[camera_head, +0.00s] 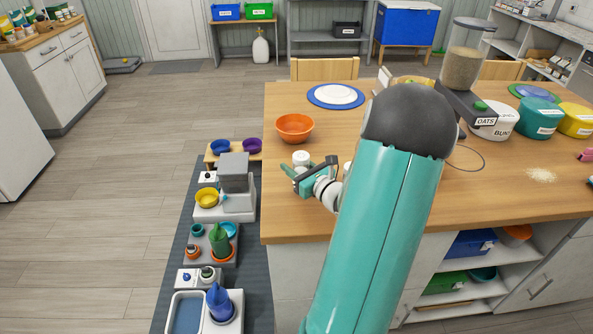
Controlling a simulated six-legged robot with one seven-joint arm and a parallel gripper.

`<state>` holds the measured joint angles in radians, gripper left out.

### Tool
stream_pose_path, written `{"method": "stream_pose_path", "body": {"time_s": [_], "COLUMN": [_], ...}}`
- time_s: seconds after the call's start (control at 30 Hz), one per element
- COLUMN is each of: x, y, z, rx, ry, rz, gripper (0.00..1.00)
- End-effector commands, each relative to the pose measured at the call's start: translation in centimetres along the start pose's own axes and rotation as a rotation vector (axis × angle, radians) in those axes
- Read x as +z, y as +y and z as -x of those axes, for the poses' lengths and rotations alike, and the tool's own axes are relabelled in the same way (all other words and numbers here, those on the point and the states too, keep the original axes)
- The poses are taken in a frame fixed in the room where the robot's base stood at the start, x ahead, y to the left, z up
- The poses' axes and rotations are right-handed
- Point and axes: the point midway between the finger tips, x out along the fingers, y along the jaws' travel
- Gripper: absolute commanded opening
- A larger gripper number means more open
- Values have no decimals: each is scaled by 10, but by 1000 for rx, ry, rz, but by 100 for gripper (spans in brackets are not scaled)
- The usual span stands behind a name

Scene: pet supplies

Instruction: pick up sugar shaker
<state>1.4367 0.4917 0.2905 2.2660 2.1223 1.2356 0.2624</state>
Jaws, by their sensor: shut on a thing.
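A small white shaker (301,157), which I take to be the sugar shaker, is at the left front edge of the wooden table (400,222). My gripper (308,174) is at it, with its teal fingers closed around the lower part. The fingers hide much of the shaker, and only its white top shows clearly. It looks upright. I cannot tell whether its base touches the table. My teal arm reaches across the right of the gripper and hides part of the table.
An orange bowl (295,127) stands just behind the gripper. A blue-rimmed plate (336,96) lies farther back. A grain dispenser (463,60) and labelled tubs (497,122) stand at right. Pet bowls and feeders (228,200) sit on a floor mat left of the table.

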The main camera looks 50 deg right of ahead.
Motion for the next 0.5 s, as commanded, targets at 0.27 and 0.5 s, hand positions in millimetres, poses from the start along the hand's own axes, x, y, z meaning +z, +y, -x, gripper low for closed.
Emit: {"method": "stream_pose_path", "body": {"time_s": [0.27, 0.5], "x": [40, 74], "y": [-4, -8], "z": [22, 50], "rx": [-2, -1], "ry": [-1, -2], "rz": [7, 7], "gripper": [17, 17]}}
